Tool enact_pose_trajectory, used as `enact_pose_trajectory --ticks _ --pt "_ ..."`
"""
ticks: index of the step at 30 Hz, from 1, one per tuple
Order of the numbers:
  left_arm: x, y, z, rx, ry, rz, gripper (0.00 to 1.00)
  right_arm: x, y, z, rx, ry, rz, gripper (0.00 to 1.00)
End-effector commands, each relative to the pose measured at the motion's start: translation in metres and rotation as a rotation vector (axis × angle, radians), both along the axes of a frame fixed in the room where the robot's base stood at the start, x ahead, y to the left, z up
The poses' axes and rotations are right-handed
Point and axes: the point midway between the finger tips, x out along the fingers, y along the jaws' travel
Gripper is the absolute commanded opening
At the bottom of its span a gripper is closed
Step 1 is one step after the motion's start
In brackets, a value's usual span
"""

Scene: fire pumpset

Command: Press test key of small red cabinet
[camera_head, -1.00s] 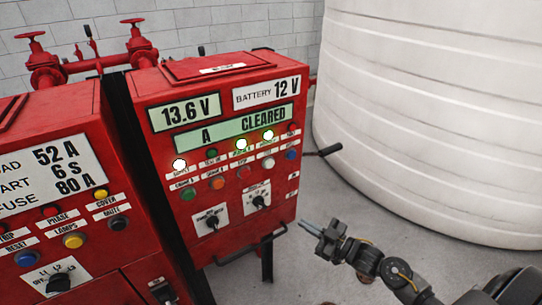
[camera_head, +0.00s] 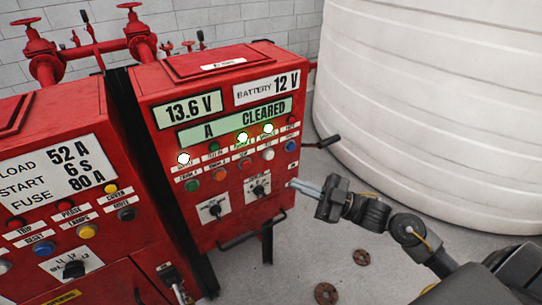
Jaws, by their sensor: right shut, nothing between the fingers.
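The small red cabinet (camera_head: 218,225) stands upright in the middle of the head view. Its front has display plates, a row of lamps, a row of coloured buttons and two rotary switches. The display (camera_head: 236,123) reads "A CLEARED". The button labels are too small to read, so I cannot tell which is the test key. A white button (camera_head: 268,154) and a blue button (camera_head: 290,146) sit at the right of the button row. My right gripper (camera_head: 292,184) is shut and empty, its tips at the cabinet's lower right edge; contact is unclear. My left gripper is out of view.
A larger red cabinet (camera_head: 100,265) stands at the left. Red pipes with valve wheels (camera_head: 130,15) rise behind. A big white tank (camera_head: 420,110) fills the right. A black-ended lever (camera_head: 327,141) sticks out at the cabinet's right side.

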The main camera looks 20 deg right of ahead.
Motion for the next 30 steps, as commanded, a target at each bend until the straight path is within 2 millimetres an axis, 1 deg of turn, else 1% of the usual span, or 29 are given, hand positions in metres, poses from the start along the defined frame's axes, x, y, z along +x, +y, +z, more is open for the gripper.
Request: enact_pose_trajectory --ticks 5,12,18,24,30 --pt "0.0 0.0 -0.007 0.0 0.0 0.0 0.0 0.016 0.002 -0.001 0.001 -0.004 0.0 0.0" --pt "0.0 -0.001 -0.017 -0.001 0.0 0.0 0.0 0.049 0.007 -0.002 0.001 -0.003 -0.001 0.0" --pt "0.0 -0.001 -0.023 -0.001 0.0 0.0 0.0 0.071 0.01 -0.001 0.002 -0.001 -0.001 0.0" --pt "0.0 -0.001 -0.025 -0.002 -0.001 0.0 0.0 0.083 0.012 -0.001 0.0 0.0 0.0 0.0" --pt "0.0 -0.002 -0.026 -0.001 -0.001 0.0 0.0 0.085 0.012 0.0 0.0 0.001 0.0 0.0"
